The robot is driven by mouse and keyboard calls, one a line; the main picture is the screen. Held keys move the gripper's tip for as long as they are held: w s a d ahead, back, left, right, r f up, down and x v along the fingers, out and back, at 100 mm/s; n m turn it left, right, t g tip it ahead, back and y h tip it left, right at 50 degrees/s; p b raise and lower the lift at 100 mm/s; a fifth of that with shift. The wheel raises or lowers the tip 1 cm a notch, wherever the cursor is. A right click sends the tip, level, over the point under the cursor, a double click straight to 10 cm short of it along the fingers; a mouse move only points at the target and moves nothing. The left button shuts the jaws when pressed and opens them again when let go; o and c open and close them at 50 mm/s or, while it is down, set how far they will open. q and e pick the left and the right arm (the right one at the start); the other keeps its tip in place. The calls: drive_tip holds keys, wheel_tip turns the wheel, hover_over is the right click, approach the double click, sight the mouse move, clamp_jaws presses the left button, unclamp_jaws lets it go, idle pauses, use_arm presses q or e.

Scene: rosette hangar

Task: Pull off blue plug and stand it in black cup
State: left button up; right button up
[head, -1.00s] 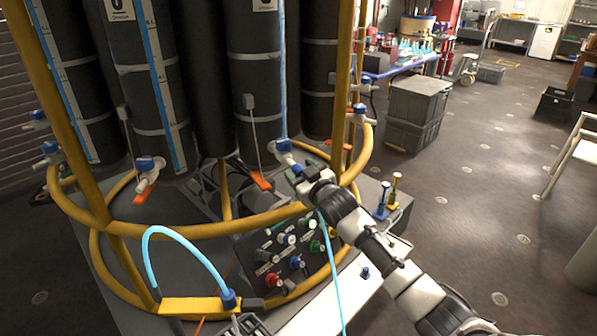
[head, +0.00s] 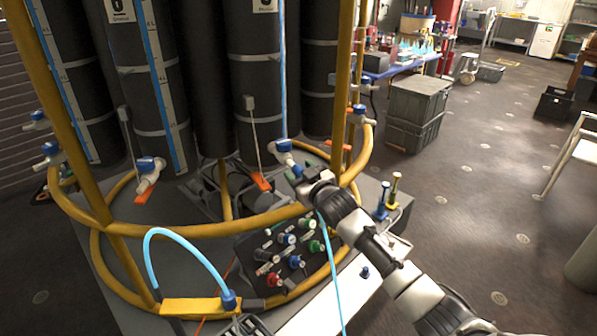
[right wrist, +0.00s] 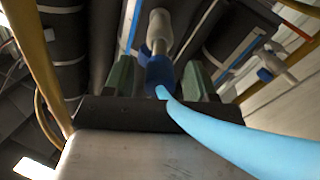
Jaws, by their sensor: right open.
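A blue plug (right wrist: 158,72) sits on the end of a white nozzle (right wrist: 159,28) in the right wrist view, with a light blue hose (right wrist: 235,145) running from it. My right gripper (right wrist: 160,82) is open, its green fingers on either side of the plug, with gaps showing. In the head view the right gripper (head: 296,172) is at a white spout (head: 288,159) and mostly hides the plug. A dark mechanism, apparently my left gripper (head: 246,325), is cut off at the bottom edge; its jaws are unclear. I cannot clearly pick out the black cup.
Yellow rails (head: 200,230) ring the black cylinders. A yellow block (head: 190,305) carries an arched light blue hose. Blue and yellow pieces (head: 388,200) stand on the right.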

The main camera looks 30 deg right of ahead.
clamp_jaws()
drive_tip(key=s+p, duration=0.4)
drive_tip(key=s, duration=0.2)
drive_tip(key=shift+d, duration=0.25)
idle(1.2)
